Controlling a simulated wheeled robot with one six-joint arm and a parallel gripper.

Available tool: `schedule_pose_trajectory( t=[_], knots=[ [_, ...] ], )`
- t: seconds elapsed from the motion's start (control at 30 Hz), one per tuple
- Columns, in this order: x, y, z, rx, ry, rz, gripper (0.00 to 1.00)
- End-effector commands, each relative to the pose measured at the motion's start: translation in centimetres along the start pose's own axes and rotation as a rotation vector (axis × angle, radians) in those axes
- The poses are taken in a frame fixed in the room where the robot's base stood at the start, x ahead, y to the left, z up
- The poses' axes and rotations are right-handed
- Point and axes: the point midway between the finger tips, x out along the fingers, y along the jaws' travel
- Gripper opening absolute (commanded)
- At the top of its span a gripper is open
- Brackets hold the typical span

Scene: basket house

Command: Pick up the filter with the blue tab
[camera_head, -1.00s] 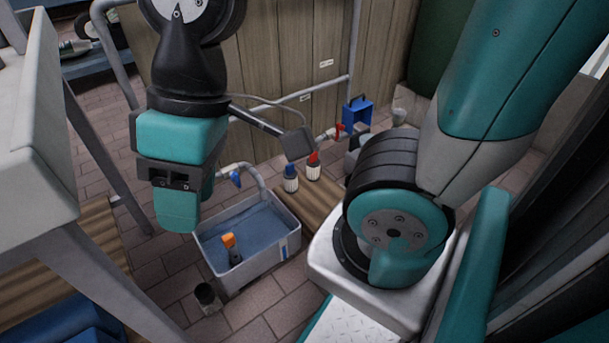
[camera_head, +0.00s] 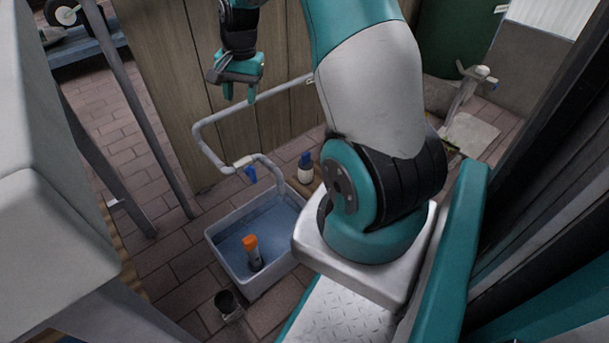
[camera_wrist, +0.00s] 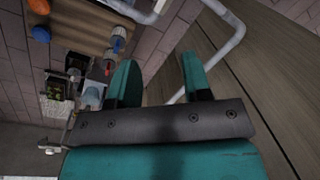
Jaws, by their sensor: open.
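The filter with the blue tab (camera_head: 305,170) is a small white ribbed cylinder with a dark blue top. In the head view it stands upright on a wooden board, just right of the blue-handled tap. My gripper (camera_head: 239,93) is open and empty, high in front of the wood panel wall, up and left of the filter and well apart from it. In the wrist view my gripper (camera_wrist: 160,80) shows its two teal fingers spread with nothing between them.
A grey tub (camera_head: 216,250) of water holds an orange-topped item (camera_head: 252,252). A grey pipe (camera_head: 207,140) with a blue-handled tap (camera_head: 250,173) runs along the wall beside the tub. A dark cup (camera_head: 228,303) stands on the brick floor. My arm hides the board's right part.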

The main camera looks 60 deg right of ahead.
Motion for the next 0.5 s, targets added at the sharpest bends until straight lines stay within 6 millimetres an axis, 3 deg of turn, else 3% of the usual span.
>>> schedule_pose_trajectory(
  t=[0.03, 0.1, 0.2, 0.3, 0.5],
  knots=[
    [2.9, 3.0, -3.7, 0.163, 0.01, 0.026, 0.45],
    [5.3, 6.5, -7.5, 0.35, 0.031, 0.053, 0.45],
    [8.0, 10.8, -10.9, 0.551, 0.056, 0.081, 0.45],
    [9.7, 13.6, -12.6, 0.67, 0.071, 0.098, 0.45],
    [13.0, 15.3, -13.4, 0.731, 0.078, 0.108, 0.45]
  ],
)
